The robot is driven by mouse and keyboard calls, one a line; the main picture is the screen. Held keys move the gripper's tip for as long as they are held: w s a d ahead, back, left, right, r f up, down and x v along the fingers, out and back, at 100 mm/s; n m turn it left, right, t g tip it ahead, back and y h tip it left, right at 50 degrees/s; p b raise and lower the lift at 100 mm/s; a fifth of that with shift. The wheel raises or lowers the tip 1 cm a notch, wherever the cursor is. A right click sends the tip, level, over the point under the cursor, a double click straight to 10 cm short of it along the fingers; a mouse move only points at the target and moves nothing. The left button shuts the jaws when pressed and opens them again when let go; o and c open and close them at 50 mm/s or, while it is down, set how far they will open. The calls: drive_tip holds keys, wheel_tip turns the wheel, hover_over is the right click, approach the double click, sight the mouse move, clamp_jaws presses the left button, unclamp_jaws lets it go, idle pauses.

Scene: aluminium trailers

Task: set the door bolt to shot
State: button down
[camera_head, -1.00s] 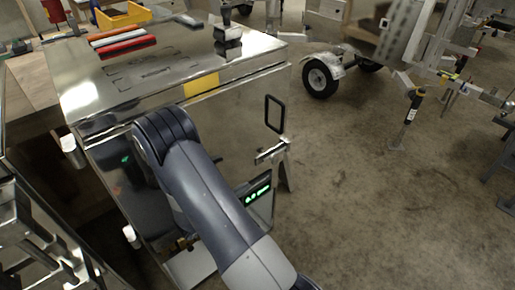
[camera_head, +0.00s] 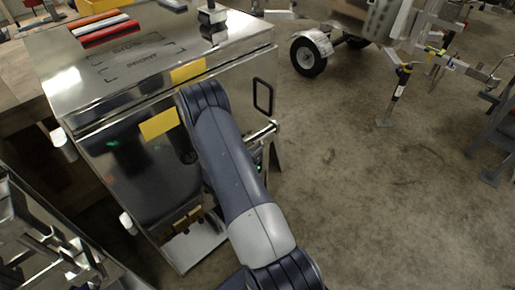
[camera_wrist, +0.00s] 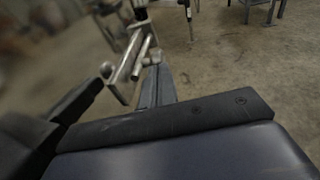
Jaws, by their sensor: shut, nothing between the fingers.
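A bright metal bar (camera_head: 262,132), which looks like the door bolt, sits below that handle, partly behind my arm. In the wrist view metal bars (camera_wrist: 125,62) stand at upper left; I cannot tell how far the bolt is slid. My gripper (camera_wrist: 85,110) shows as dark parts at the lower left of the wrist view, shut and empty, apart from the bars in the picture.
A slanted metal post (camera_head: 276,152) stands close to the cabinet's right edge. A trailer wheel (camera_head: 308,57) and a jack leg (camera_head: 400,85) are farther right. The concrete floor (camera_head: 350,170) between is clear. A metal frame (camera_head: 35,240) stands at lower left.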

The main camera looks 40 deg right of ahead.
sight(264, 144)
drive_tip(key=shift+w+d+f, duration=0.1)
drive_tip(key=shift+d, duration=0.35)
drive_tip(key=shift+b+x, duration=1.05)
drive_tip(key=shift+x, duration=0.1)
drive_tip(key=shift+d+r, duration=0.1)
drive_tip(key=shift+r, duration=0.15)
